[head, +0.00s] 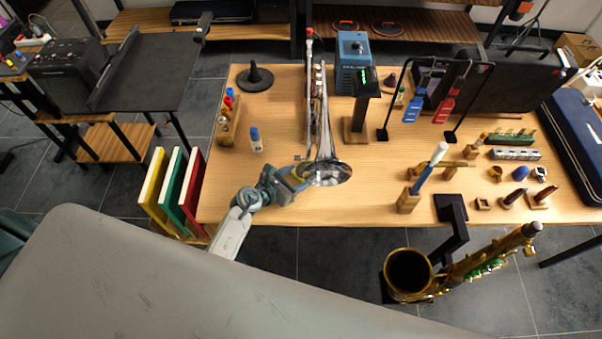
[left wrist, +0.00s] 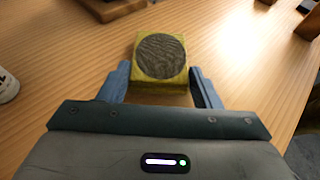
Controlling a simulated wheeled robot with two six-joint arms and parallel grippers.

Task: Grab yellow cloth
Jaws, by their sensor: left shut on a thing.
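The yellow cloth (left wrist: 160,88) appears in the left wrist view as a thick, square yellow block with a dark grey round patch on top. My left gripper (left wrist: 161,78) is shut on it, with one blue finger on each side. In the head view my left gripper (head: 297,177) is over the front of the table, right beside the silver trumpet bell (head: 326,173). The bell hides part of the fingers, and only a sliver of yellow shows there. My right gripper is not in view.
The trumpet stands bell down close to my left gripper. A white bottle with a blue cap (head: 256,140) stands to its left on the wooden table (head: 280,120). A wooden holder with a blue-and-white tool (head: 408,200) stands to the right. Bare tabletop lies between them.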

